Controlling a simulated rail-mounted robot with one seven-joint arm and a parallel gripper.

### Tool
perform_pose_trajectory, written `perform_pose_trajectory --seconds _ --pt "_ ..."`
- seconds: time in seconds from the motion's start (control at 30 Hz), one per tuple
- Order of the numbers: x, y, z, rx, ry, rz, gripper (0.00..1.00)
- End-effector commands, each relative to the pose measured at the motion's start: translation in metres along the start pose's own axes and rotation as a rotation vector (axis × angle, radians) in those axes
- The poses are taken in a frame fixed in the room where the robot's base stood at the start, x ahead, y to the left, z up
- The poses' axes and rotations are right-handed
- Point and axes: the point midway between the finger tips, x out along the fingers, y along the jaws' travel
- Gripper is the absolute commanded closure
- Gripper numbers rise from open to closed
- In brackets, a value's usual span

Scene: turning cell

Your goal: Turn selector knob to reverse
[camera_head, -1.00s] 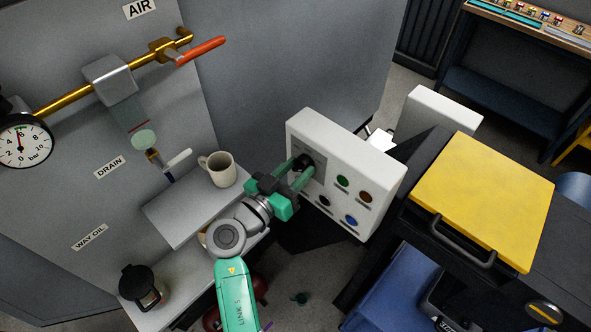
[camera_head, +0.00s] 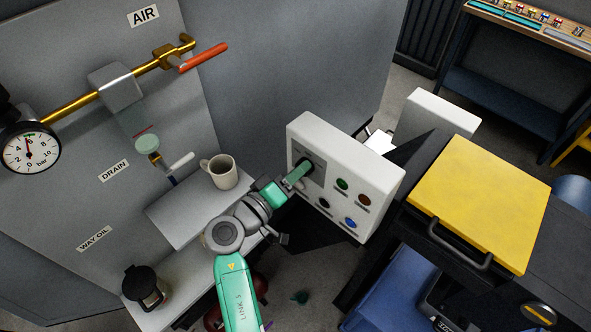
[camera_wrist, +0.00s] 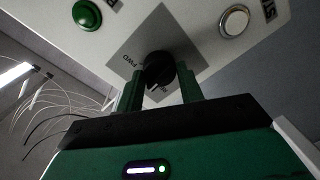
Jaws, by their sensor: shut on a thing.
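The white control panel (camera_head: 371,187) faces my arm in the middle of the head view. The black selector knob (camera_wrist: 160,69) sits on a grey label plate (camera_wrist: 156,34) in the wrist view. My gripper (camera_wrist: 160,86) is shut on the knob, one green finger on each side. A small white mark shows low on the knob. The FWD label (camera_wrist: 126,62) is left of the knob, and another label is partly hidden below it. In the head view my gripper (camera_head: 297,174) reaches the panel and largely covers the knob.
A mug (camera_head: 222,171) stands on the grey shelf left of my arm. A yellow-topped unit (camera_head: 480,205) is to the right.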

Motion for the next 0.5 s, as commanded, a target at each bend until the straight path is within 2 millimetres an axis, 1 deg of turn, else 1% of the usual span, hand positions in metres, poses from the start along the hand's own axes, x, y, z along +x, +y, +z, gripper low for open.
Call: perform_pose_trajectory --seconds 0.03,0.5 --pt "0.0001 0.0038 -0.0021 -0.042 -0.003 0.002 0.86" --pt "0.0002 0.0036 -0.0033 -0.474 -0.031 -0.001 0.86"
